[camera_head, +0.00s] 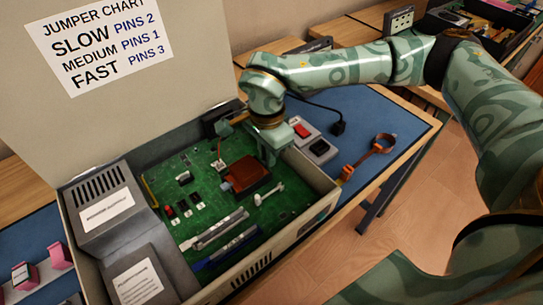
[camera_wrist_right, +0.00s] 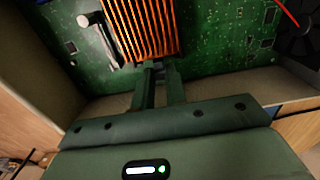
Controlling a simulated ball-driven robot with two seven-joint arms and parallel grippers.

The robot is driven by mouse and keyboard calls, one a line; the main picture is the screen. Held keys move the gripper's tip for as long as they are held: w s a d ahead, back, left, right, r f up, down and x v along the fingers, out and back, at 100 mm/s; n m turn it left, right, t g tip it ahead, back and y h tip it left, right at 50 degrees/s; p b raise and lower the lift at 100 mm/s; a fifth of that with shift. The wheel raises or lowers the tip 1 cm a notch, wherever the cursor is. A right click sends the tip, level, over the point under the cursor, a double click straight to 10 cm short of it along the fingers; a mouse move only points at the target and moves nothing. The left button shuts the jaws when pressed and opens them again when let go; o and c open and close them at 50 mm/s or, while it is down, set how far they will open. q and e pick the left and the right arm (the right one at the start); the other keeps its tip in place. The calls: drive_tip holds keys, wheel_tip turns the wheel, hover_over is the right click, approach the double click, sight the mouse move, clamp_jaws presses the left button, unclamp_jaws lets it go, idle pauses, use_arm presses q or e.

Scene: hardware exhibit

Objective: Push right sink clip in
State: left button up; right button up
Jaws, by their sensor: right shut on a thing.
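The orange-brown finned heat sink (camera_head: 246,174) sits on the green circuit board (camera_head: 205,155) inside an open case. Its fins also show in the right wrist view (camera_wrist_right: 140,25). My right gripper (camera_head: 269,160) reaches down at the right edge of the heat sink. In the wrist view its two fingertips (camera_wrist_right: 159,66) are close together at that edge, shut on a small part there. That part is mostly hidden by the fingers; from its place it looks like the right sink clip. I cannot tell how far in it sits. My left gripper is not in view.
A whitish bar (camera_head: 269,194) lies on the board near the heat sink. The case wall (camera_head: 312,172) stands close beside my gripper. Right of it, a blue mat (camera_head: 395,125) holds a device with a red button (camera_head: 301,131) and a copper-coloured ring tool (camera_head: 385,142).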

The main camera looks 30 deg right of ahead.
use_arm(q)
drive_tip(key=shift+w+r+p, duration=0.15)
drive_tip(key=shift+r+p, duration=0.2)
use_arm(e)
drive_tip(key=shift+a+r, duration=0.15)
drive_tip(key=shift+r, duration=0.05)
idle(0.4)
drive_tip(key=o, duration=0.4)
drive_tip(key=shift+f, duration=0.1)
